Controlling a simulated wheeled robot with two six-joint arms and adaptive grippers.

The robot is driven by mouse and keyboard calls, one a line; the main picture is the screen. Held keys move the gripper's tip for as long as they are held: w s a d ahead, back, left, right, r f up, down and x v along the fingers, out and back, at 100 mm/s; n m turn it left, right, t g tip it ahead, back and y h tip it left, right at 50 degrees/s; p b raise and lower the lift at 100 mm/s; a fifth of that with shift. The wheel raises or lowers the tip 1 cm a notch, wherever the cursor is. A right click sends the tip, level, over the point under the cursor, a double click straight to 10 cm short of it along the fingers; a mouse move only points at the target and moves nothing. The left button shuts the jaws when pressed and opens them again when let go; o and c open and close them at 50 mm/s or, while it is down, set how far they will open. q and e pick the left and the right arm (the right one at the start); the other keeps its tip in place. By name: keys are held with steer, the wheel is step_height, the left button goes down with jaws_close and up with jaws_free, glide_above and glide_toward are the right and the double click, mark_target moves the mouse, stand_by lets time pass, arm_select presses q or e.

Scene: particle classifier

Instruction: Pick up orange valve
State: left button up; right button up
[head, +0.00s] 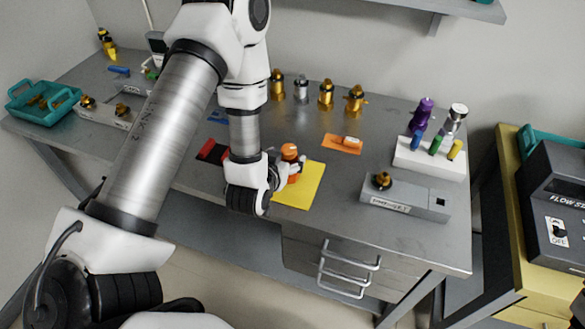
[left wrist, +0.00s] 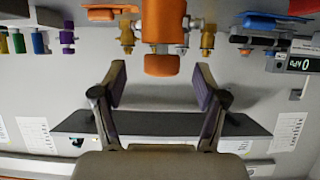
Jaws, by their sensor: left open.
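The orange valve (head: 290,152) stands upright on or at the edge of a yellow mat (head: 310,190) near the middle of the table. My left gripper (head: 288,172) is low over the mat, right beside the valve, and partly covers its lower part. In the left wrist view, which is upside down, the valve (left wrist: 163,28) is large at the top centre. The open fingers of my left gripper (left wrist: 158,76) are spread to either side of the valve's line. I cannot tell whether they touch it. My right gripper is not in view.
Several brass valves (head: 326,95) stand behind. An orange mat (head: 343,143) with a small part lies to the right. A white rack (head: 430,158) of coloured pieces and a grey block (head: 406,198) are at the right. A red mat (head: 212,151) is left of the gripper.

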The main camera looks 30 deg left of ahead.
arm_select(q)
steer(key=p+x, duration=0.1)
steer(key=x, duration=0.3)
steer(key=shift+w+a+r, duration=0.1)
steer(key=shift+a+r, duration=0.05)
steer(key=shift+a, duration=0.05)
steer(key=shift+d, duration=0.1)
jaws_close()
steer(key=shift+r, duration=0.1)
